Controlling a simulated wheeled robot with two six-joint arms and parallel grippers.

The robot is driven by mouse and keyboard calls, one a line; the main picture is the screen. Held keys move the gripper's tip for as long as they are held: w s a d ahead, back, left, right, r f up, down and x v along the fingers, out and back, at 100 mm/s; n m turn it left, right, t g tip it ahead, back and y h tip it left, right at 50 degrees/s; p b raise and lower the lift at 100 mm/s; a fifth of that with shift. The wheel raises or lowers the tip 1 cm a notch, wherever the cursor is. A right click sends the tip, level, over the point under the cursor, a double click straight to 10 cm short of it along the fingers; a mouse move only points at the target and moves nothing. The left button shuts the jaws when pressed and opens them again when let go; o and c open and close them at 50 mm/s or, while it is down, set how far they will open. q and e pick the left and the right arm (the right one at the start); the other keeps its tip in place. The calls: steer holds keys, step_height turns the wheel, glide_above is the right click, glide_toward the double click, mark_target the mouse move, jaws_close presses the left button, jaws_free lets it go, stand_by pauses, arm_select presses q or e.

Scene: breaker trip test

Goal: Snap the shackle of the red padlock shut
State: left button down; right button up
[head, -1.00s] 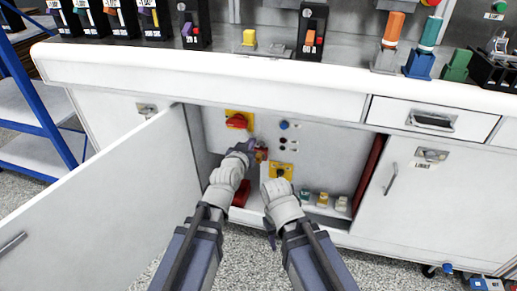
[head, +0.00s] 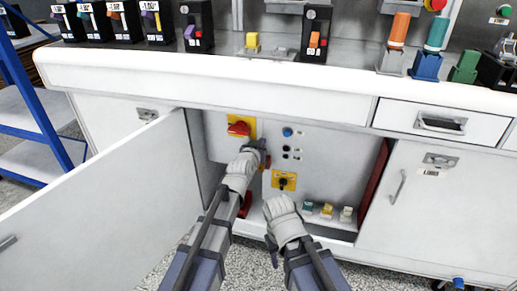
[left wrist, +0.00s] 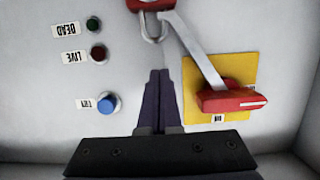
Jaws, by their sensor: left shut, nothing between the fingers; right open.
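The red padlock (left wrist: 152,4) is cut by the top edge of the left wrist view, which shows the panel upside down. Its grey U-shaped shackle (left wrist: 152,38) stands out of the body. A grey strip runs from beside it to the red switch handle (left wrist: 232,101) on a yellow plate. My left gripper (left wrist: 159,72) is shut and empty, its tips in line with the shackle and just short of it in the picture. In the head view my left gripper (head: 262,147) largely hides the padlock. My right gripper (head: 279,203) is lower, before the panel; its fingers are hidden by its body.
The open cabinet door (head: 110,205) stands left of my arms. A blue button (left wrist: 108,102) and two small lamps are on the panel. A black switch on a yellow plate (head: 291,186) lies lower. Several small blocks sit on the cabinet's low ledge, right of my right gripper.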

arm_select(q)
steer(key=shift+f+b, duration=0.7)
steer(key=shift+f, duration=0.5)
arm_select(e)
steer(key=shift+f, duration=1.2)
arm_select(q)
steer(key=shift+f+b, duration=0.55)
steer(key=shift+s+f+b, duration=0.15)
steer(key=shift+f+b, duration=0.15)
steer(key=shift+b, duration=0.1)
steer(key=shift+r, duration=0.1)
arm_select(e)
steer(key=shift+f, duration=0.8)
arm_select(q)
steer(key=shift+r, duration=0.1)
arm_select(e)
steer(key=shift+r, duration=0.1)
